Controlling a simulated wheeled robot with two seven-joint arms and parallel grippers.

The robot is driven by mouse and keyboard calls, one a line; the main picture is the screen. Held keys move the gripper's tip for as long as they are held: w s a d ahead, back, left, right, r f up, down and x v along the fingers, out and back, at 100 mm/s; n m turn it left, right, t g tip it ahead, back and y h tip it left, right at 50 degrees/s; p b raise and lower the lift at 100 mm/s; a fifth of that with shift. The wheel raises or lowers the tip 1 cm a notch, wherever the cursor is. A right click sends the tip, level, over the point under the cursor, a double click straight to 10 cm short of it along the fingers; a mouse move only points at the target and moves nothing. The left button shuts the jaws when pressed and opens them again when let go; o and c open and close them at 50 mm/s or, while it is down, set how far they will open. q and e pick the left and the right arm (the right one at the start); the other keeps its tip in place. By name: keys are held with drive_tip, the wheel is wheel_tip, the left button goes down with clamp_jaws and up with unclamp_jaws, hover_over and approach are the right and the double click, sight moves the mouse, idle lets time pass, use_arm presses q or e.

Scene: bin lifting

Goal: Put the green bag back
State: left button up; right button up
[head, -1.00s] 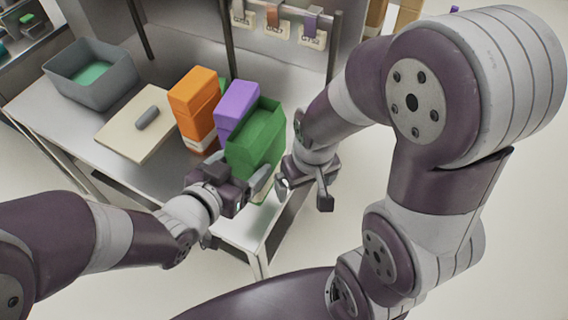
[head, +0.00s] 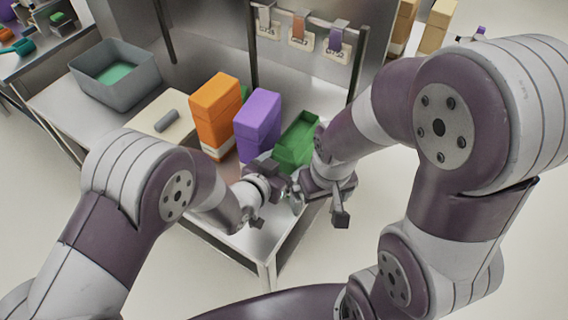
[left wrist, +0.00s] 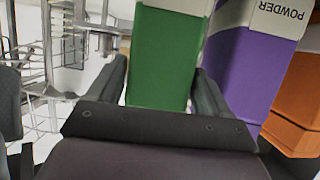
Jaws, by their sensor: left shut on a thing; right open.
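The green bag (head: 297,138), box-shaped, is at the right end of the row on the metal table, beside the purple bag (head: 258,124). Its lower part is hidden behind my grippers, so I cannot tell whether it rests on the table. My left gripper (head: 287,180) is shut on it. In the left wrist view, the green bag (left wrist: 163,55) stands between the two fingers, with the purple bag (left wrist: 255,70) close on its right. My right gripper (head: 318,205) is open and empty, just in front and to the right of the left one.
An orange bag (head: 214,110) stands left of the purple one. A grey bin (head: 115,80) with a green inside and a pale board (head: 155,122) with a grey cylinder (head: 166,121) lie further left. Tags hang on a rail (head: 300,18) behind. My two grippers are very close together.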

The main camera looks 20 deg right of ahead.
use_arm(q)
drive_tip(key=o, duration=1.2)
drive_tip(key=shift+f, duration=0.15)
drive_tip(key=shift+s+r, duration=0.1)
drive_tip(key=shift+r, duration=0.2)
drive_tip(key=v, duration=1.2)
drive_tip(key=w+a+f+n+g+y, duration=0.1)
drive_tip(key=w+a+n+y, duration=0.15)
drive_tip(key=a, duration=0.35)
drive_tip(key=w+a+f+n+y, duration=0.1)
drive_tip(key=w+a+n+y, duration=0.1)
drive_tip(key=a+y, duration=0.25)
drive_tip(key=s+a+n+g+y, duration=0.1)
drive_tip(key=s+a+g, duration=0.1)
drive_tip(key=s+a, duration=0.1)
drive_tip(key=s+a+n+g+y, duration=0.1)
drive_tip(key=s+a+n+g, duration=0.1)
drive_tip(key=a, duration=0.4)
drive_tip(key=s+a+n+g+y, duration=0.1)
drive_tip(key=s+a+n+g, duration=0.1)
drive_tip(key=s+a, duration=0.2)
drive_tip(key=shift+s+a+r+g, duration=0.15)
drive_tip(key=shift+a+r+g, duration=0.15)
drive_tip(key=shift+a, duration=0.1)
